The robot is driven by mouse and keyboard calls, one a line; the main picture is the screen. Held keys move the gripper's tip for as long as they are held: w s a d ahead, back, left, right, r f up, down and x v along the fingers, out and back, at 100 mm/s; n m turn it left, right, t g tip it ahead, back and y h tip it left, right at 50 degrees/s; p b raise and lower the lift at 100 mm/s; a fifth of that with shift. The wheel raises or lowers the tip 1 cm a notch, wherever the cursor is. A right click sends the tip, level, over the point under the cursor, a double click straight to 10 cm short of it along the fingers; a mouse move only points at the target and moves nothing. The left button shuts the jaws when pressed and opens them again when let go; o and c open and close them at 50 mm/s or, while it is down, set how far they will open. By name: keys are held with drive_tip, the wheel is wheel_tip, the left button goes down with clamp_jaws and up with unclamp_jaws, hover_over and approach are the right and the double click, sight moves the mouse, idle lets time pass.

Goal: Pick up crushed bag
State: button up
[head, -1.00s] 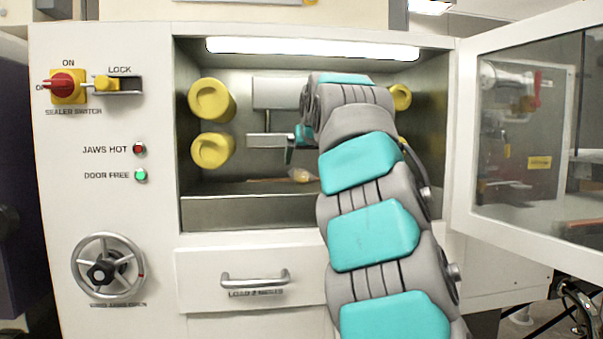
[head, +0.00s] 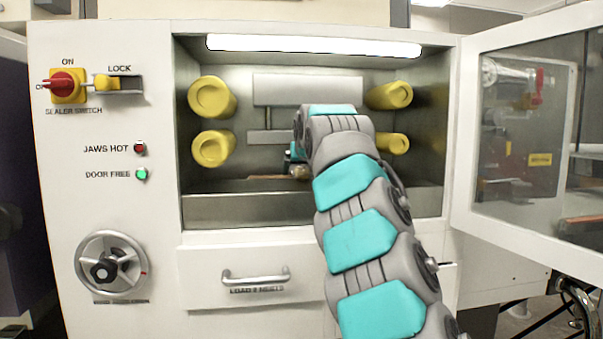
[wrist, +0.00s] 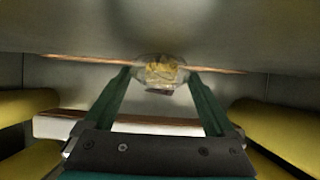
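The crushed bag (wrist: 162,72) is small and clear with yellowish contents. In the wrist view it lies between and slightly beyond the tips of my gripper (wrist: 160,76). The two green fingers stand apart, one on each side of the bag; I cannot tell whether they touch it. In the head view the bag (head: 299,172) shows low in the chamber, partly hidden by my arm. My gripper (head: 292,160) is just above and beside it, largely hidden by my wrist.
Yellow rollers (head: 212,148) flank the chamber on both sides. Pale horizontal bars (head: 307,90) cross its back. A metal front lip (head: 240,211) stands below the opening. The clear door (head: 520,130) is swung open at right. A thin brownish strip (wrist: 90,60) runs behind the bag.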

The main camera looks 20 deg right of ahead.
drive_tip(key=c, duration=1.2)
drive_tip(key=shift+r, duration=0.1)
